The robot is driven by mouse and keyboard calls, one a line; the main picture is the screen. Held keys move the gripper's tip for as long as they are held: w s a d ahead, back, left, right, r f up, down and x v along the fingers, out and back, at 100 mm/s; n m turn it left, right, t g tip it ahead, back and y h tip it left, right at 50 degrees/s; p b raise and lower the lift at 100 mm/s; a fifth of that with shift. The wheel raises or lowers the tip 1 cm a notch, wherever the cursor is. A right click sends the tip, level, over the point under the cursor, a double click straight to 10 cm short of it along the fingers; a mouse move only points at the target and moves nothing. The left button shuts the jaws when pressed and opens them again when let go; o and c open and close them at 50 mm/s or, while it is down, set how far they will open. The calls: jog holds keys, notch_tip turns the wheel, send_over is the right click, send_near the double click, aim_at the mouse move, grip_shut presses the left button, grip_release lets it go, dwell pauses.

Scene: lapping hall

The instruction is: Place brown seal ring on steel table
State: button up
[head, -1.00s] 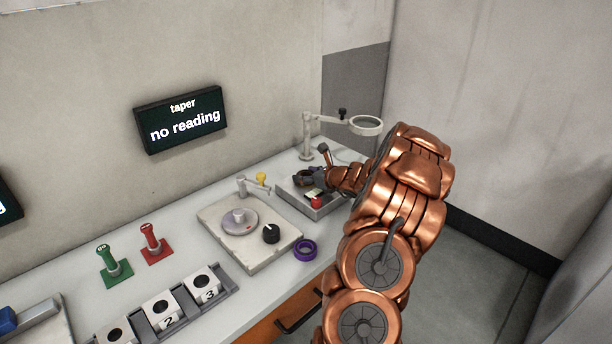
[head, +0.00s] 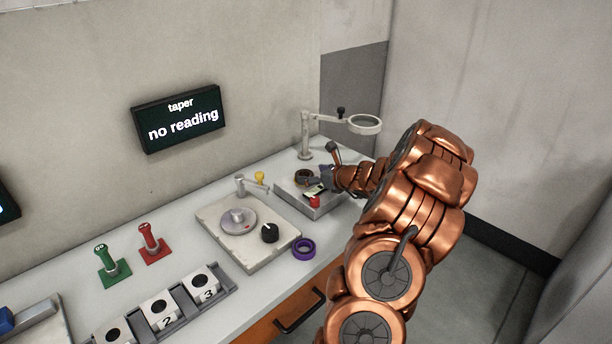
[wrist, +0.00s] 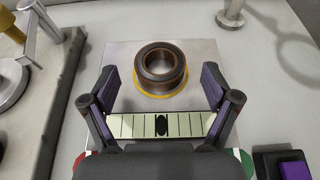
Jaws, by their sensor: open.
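The brown seal ring (head: 303,176) lies flat on the steel table (head: 283,191), the low grey metal block at the back right of the bench. In the wrist view the ring (wrist: 160,67) sits over a yellow circle on the bare steel top (wrist: 118,60), with a yellow edge showing below it. My gripper (head: 327,174) is right of the ring in the head view. In the wrist view my gripper (wrist: 158,82) is open, its fingers spread on the near side of the ring and apart from it. Nothing is between the fingertips.
A pale scale strip (wrist: 140,125) with a black mark is on the near side of the block. A magnifier (head: 364,124) stands behind. Left are a plate with a round disc (head: 238,222), a purple ring (head: 303,249) and numbered blocks. The wall screen (head: 180,119) reads "taper no reading".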

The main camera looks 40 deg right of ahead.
jog(key=v, duration=0.8)
jog(key=shift+a, duration=0.1)
